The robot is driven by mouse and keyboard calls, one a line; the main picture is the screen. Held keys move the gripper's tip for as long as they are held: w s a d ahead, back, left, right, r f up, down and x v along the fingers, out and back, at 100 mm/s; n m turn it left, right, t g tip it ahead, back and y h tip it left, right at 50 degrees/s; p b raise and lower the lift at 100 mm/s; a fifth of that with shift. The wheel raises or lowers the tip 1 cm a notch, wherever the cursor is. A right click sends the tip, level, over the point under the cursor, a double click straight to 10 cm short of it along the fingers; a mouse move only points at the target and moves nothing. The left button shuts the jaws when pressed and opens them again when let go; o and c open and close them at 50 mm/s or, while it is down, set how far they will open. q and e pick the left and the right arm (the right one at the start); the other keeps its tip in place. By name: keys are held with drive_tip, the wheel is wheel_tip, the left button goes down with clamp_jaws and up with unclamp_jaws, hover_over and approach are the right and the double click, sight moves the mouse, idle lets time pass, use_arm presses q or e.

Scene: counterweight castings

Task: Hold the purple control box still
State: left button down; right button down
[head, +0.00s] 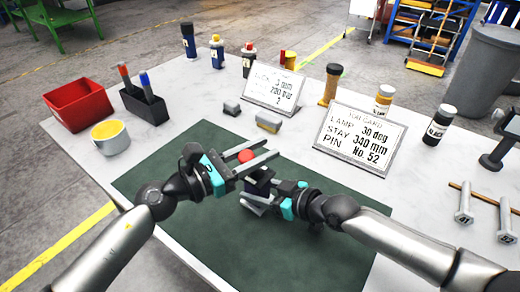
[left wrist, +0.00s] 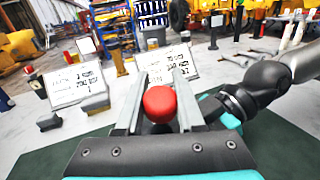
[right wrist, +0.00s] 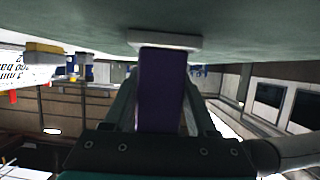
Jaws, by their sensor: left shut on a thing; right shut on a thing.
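The purple control box (right wrist: 162,88) is dark and upright between the fingers of my right gripper (right wrist: 165,100), which is shut on it. A pale plate shows at its end in the right wrist view. In the head view the box (head: 262,176) is small and partly hidden by both grippers. My left gripper (head: 272,149) is just above and beside it, shut with a round red piece (head: 246,156) between its fingers. The red piece also shows in the left wrist view (left wrist: 159,104). I cannot tell whether it is joined to the box.
Two cards (head: 272,88) (head: 360,139) stand behind the green mat (head: 170,170). A red bin (head: 80,104), black holder (head: 144,106) and yellow cup (head: 110,136) stand left. Several bottles line the back. Bolts (head: 464,205) lie right. The mat's front is clear.

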drive_tip(key=shift+f, duration=0.1)
idle(0.6)
use_arm(q)
drive_tip(key=shift+w+d, duration=0.25)
drive_tip(key=shift+w, duration=0.2)
use_arm(e)
drive_tip(key=shift+s+a, duration=0.1)
drive_tip(key=shift+s, duration=0.05)
use_arm(q)
drive_tip(key=shift+w+d+f, duration=0.2)
drive_tip(key=shift+w+d, duration=0.3)
drive_tip(key=shift+w, duration=0.15)
drive_tip(key=shift+w+d+f, duration=0.1)
drive_tip(key=shift+d+f, duration=0.05)
drive_tip(key=shift+f, duration=0.15)
use_arm(e)
drive_tip(key=shift+a, duration=0.1)
use_arm(q)
drive_tip(key=c, duration=0.9)
unclamp_jaws()
drive_tip(key=shift+f, duration=0.1)
drive_tip(key=shift+c, duration=0.2)
drive_tip(key=o, duration=0.4)
drive_tip(key=shift+r, duration=0.3)
